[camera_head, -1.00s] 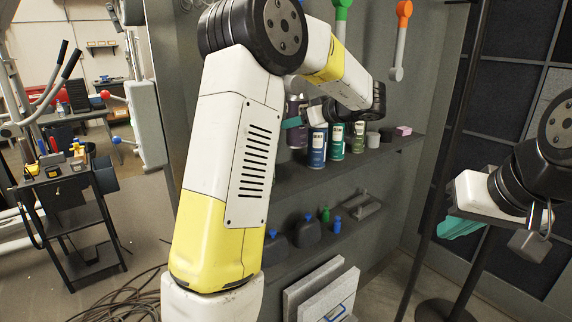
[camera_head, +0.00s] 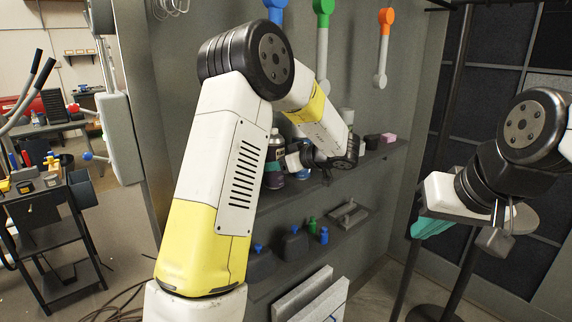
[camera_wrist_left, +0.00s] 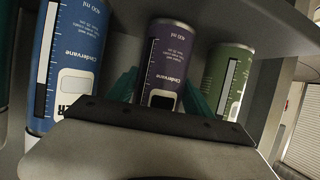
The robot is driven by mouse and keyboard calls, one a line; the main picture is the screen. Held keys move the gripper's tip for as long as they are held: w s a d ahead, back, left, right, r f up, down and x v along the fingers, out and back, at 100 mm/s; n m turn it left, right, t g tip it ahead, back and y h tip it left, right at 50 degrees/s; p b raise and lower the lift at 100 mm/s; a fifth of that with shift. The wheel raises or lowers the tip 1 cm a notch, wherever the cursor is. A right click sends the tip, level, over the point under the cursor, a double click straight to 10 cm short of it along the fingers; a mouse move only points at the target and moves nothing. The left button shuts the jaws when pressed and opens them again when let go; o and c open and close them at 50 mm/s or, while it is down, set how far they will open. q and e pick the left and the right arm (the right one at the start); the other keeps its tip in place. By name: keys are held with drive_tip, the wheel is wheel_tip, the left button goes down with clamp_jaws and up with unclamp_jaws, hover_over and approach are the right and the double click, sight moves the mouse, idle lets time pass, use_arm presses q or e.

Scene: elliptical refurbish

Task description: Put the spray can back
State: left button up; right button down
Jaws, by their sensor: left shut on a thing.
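A purple spray can (camera_wrist_left: 163,62) stands between the two teal fingers of my left gripper (camera_wrist_left: 160,90) in the left wrist view, and the gripper is shut on it. A blue can (camera_wrist_left: 68,65) is to its left and a green can (camera_wrist_left: 229,80) to its right. My right gripper (camera_head: 435,227) is at the right, away from the shelf. Its teal fingers show, but their gap cannot be made out.
The upper shelf (camera_head: 385,152) also holds a dark cup (camera_head: 372,141) and a pink block (camera_head: 389,138). A lower shelf (camera_head: 345,240) holds dark jugs (camera_head: 293,245) and small green and blue bottles. A tool cart (camera_head: 45,222) stands at left.

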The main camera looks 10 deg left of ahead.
use_arm(q)
drive_tip(key=shift+f, duration=0.15)
drive_tip(key=o, duration=1.5)
drive_tip(key=shift+o, duration=0.2)
drive_tip(key=shift+s+d+r, duration=0.15)
drive_tip(key=shift+d+r, duration=0.1)
drive_tip(key=v, duration=1.1)
drive_tip(key=shift+s, duration=0.2)
drive_tip(key=shift+d, duration=0.15)
